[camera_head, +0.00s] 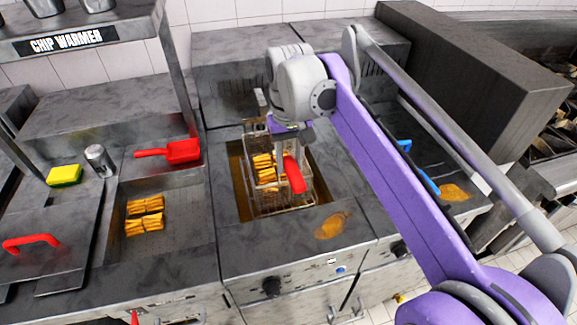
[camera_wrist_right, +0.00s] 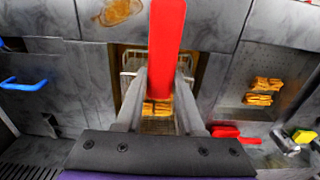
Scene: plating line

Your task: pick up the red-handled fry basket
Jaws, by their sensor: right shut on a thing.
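The red-handled fry basket (camera_head: 284,198) is a wire basket with golden fries (camera_head: 265,168) inside. It sits in or just over the fryer well (camera_head: 239,180) in the middle; I cannot tell if it touches the bottom. Its red handle (camera_head: 294,175) points up toward my right gripper (camera_head: 290,140), which is shut on it from above. In the right wrist view the handle (camera_wrist_right: 166,45) lies between the two grey fingers, with the basket (camera_wrist_right: 131,62) beyond. My left gripper is not in view.
Left of the well is a tray with fries (camera_head: 145,215), a red scoop (camera_head: 183,151), a shaker (camera_head: 99,160) and a yellow sponge (camera_head: 64,175). A blue-handled item (camera_head: 425,181) lies right, beyond my arm. A chip warmer shelf (camera_head: 80,35) overhangs at upper left.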

